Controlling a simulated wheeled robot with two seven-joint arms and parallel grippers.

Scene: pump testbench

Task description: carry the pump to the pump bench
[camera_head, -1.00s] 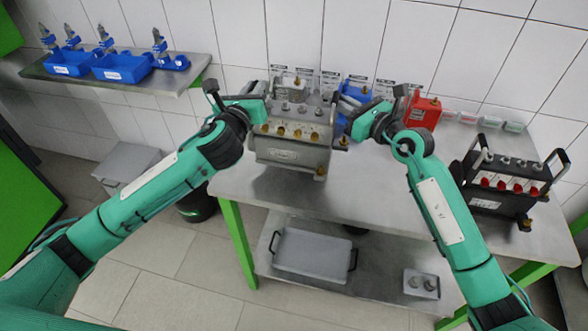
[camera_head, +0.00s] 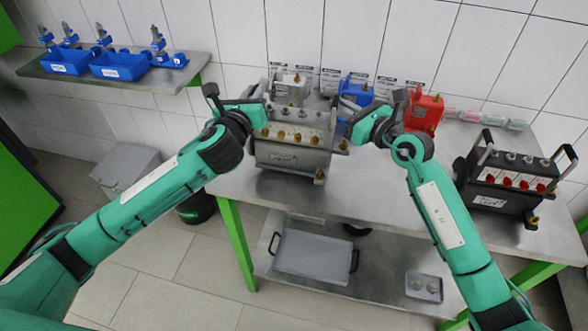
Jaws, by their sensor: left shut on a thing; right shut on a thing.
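The pump (camera_head: 292,153) is a grey metal block with brass fittings along its front, an upright handle at each end and several knobs on top. It is upright over the left part of the metal table (camera_head: 380,190); I cannot tell whether it touches the surface. My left gripper (camera_head: 262,110) is shut on its left handle. My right gripper (camera_head: 345,117) is shut on its right handle. The fingers partly hide both handles. A second, black pump-like unit (camera_head: 508,180) with red fittings stands at the table's right end. I cannot tell which surface is the pump bench.
Behind the pump stand a grey unit (camera_head: 292,85), a blue unit (camera_head: 354,90) and a red unit (camera_head: 424,112). A shelf (camera_head: 120,82) with blue bins is at left. The tabletop between both pumps is clear.

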